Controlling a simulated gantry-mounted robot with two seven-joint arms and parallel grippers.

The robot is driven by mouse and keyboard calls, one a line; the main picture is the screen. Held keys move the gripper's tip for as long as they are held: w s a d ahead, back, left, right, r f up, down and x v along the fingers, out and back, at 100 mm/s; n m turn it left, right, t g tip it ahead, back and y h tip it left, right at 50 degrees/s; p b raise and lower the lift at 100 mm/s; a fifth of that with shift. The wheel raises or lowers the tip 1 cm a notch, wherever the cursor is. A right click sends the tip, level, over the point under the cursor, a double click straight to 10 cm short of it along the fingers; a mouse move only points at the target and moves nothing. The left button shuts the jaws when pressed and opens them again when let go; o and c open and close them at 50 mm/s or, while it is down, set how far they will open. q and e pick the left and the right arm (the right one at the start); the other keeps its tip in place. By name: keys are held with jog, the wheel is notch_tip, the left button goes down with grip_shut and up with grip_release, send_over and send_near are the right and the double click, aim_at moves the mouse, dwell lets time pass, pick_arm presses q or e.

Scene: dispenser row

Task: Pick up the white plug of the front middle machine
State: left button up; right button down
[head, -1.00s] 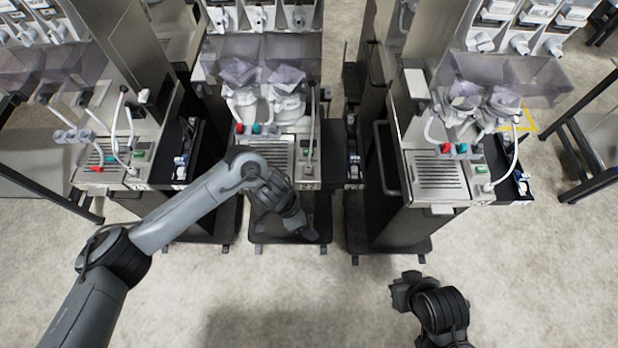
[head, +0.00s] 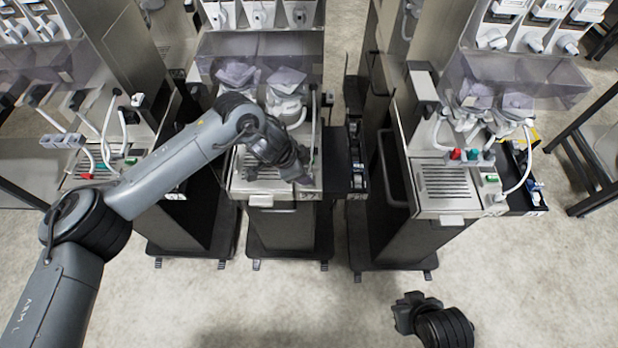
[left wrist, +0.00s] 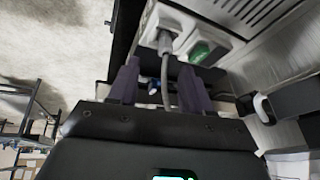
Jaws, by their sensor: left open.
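In the left wrist view a light grey-white plug (left wrist: 165,43) sits in a white socket block (left wrist: 178,22) on the machine's front, and its grey cable (left wrist: 166,85) runs down between my fingers. My left gripper (left wrist: 160,85) is open, with one dark finger on each side of the cable; the fingertips are just short of the plug. In the head view my left gripper (head: 298,174) is over the front right part of the middle machine (head: 283,190) and hides its plug. The dark end of my right arm (head: 405,312) is low at right, away from the machines.
A green switch (left wrist: 207,52) is right of the socket. In the head view, the right machine (head: 445,188) and left machine (head: 85,178) flank the middle one. A dark side tray (head: 350,160) borders the middle machine. The floor in front is clear.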

pick_arm(q)
jog(key=shift+w+a+x, duration=0.1)
jog(key=shift+w+x, duration=0.05)
jog(key=shift+x, duration=1.2)
jog(key=shift+w+a+x, duration=0.1)
jog(key=shift+x, duration=1.2)
grip_shut()
